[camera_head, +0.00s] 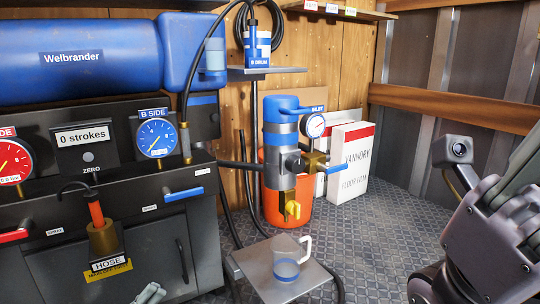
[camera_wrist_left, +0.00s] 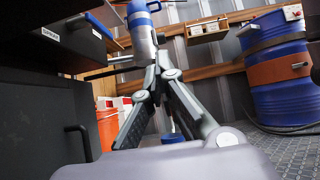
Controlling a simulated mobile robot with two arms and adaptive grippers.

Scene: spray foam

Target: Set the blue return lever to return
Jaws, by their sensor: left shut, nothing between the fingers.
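A blue lever (camera_head: 183,194) sticks out from the front edge of the dark cabinet, right of a red lever (camera_head: 12,236). It lies nearly level in the head view, with small white labels beside it. A blue bar that looks like the same lever (camera_wrist_left: 101,25) shows in the left wrist view. My left gripper (camera_head: 150,293) is at the bottom of the head view, shut and empty, below the lever and apart from it. In the left wrist view its fingers (camera_wrist_left: 161,68) come together. My right gripper (camera_head: 490,235) is at the right edge, its fingertips cut off.
The hose holder (camera_head: 103,238) juts out left of the blue lever. A stand with a clear jug (camera_head: 287,263) is to the right. The blue pump (camera_head: 287,130) has its own blue handle. A blue drum (camera_wrist_left: 278,75) shows in the left wrist view.

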